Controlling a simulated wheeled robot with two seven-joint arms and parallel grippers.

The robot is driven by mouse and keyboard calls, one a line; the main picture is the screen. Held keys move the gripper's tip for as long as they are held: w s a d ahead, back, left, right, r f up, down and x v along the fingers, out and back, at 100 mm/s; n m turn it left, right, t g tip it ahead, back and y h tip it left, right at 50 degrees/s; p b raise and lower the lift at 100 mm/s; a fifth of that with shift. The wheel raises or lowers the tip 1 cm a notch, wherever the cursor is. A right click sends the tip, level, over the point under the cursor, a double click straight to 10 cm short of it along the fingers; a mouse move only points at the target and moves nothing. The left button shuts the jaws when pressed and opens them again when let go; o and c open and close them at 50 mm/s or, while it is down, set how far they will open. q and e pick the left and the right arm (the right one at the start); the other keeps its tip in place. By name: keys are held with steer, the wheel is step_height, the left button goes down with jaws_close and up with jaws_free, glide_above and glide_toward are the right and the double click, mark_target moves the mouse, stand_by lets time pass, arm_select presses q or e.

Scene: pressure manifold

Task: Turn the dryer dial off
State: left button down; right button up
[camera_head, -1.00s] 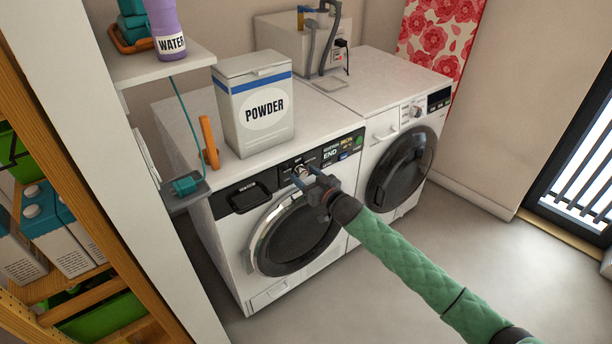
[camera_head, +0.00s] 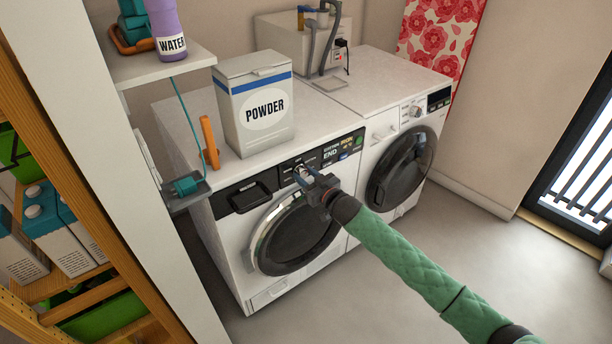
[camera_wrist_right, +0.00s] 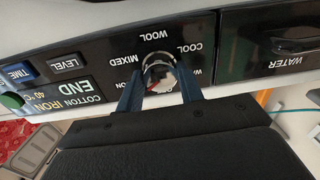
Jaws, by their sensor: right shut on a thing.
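The dryer dial (camera_head: 299,170) is a small round knob on the black control panel of the left machine. In the right wrist view the dial (camera_wrist_right: 159,72) has a pale rim and a red mark, with words such as WOOL, COOL and MIXED around it. My right gripper (camera_head: 305,175) reaches in from the lower right. Its two blue fingers (camera_wrist_right: 159,80) are closed on the dial, one on each side. The fingers hide part of the dial and its lower labels. My left gripper is not in view.
A POWDER box (camera_head: 253,105) and an orange handle-like object (camera_head: 209,143) stand on top of the left machine. A second white machine (camera_head: 405,125) stands to its right. A wooden shelf (camera_head: 60,150) is at the left. The floor in front is clear.

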steer(key=n+p, duration=0.1)
steer(key=n, duration=0.2)
steer(key=shift+r, duration=0.1)
steer(key=n, duration=0.3)
steer(key=shift+p, duration=0.3)
arm_select(q)
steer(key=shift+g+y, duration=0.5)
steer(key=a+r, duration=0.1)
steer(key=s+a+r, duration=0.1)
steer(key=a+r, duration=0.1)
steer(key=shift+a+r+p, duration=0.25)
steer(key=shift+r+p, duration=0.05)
steer(key=shift+p, duration=0.05)
arm_select(e)
steer(key=n, duration=0.4)
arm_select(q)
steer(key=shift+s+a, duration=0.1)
arm_select(e)
steer(key=shift+a, duration=0.1)
steer(key=shift+s, duration=0.1)
steer(key=o, duration=1)
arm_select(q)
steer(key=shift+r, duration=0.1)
